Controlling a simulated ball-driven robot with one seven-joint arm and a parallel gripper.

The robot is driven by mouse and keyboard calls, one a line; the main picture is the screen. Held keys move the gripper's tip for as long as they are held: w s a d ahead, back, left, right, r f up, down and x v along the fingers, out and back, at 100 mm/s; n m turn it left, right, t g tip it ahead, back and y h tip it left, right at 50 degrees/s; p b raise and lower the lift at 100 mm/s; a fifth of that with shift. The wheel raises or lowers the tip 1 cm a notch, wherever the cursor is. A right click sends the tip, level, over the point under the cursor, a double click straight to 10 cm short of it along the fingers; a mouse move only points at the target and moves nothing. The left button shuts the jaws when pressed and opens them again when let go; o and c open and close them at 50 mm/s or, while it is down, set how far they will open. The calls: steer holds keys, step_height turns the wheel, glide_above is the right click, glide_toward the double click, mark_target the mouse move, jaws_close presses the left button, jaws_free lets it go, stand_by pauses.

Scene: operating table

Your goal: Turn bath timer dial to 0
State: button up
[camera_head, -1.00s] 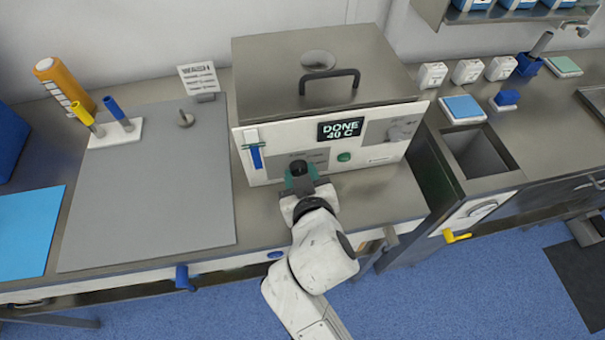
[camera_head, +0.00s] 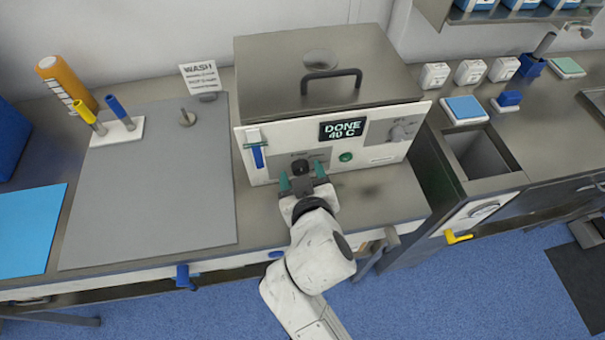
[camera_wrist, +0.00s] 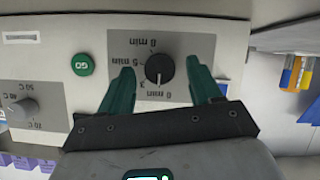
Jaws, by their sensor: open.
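The bath timer dial (camera_wrist: 160,69) is a round black knob on a grey panel of the white bath front. The wrist view shows it upside down. A pale pointer mark on the knob points down in that picture, towards the label nearest my gripper, which seems to read 0 min. My gripper (camera_wrist: 161,73) is open, its green fingers on either side of the dial with gaps. In the head view, my gripper (camera_head: 302,177) stands in front of the bath (camera_head: 262,98), and the dial (camera_head: 300,166) shows between its fingers.
The display (camera_head: 342,128) reads DONE 40 C. A green GO button (camera_wrist: 82,65) and a temperature dial (camera_wrist: 22,108) share the bath front. A blue-handled lever (camera_head: 258,156) is left of the timer dial. The grey mat (camera_head: 150,190) is mostly bare.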

steer(key=b+v, duration=0.1)
steer(key=v, duration=0.9)
steer(key=shift+s, duration=0.4)
steer(key=shift+d+r, duration=0.1)
steer(key=shift+d, duration=0.05)
steer(key=s+d+f+m+g+h, duration=0.25)
steer(key=d+f, duration=0.35)
steer(key=d, duration=0.3)
steer(key=s+d+f+m+g+h, duration=0.1)
steer(key=d+f+g+h, duration=0.15)
steer(key=d+f, duration=0.5)
steer(key=s+d+f+m+g+y, duration=0.1)
steer(key=s+d+f+g, duration=0.1)
steer(key=s+d, duration=0.3)
steer(key=s+d+f+m+g, duration=0.1)
steer(key=s+d+f+g, duration=0.1)
steer(key=s+d+g, duration=0.2)
steer(key=s+d, duration=0.2)
steer(key=s, duration=0.2)
steer(key=shift+d+f+y, duration=0.35)
steer(key=shift+y, duration=0.05)
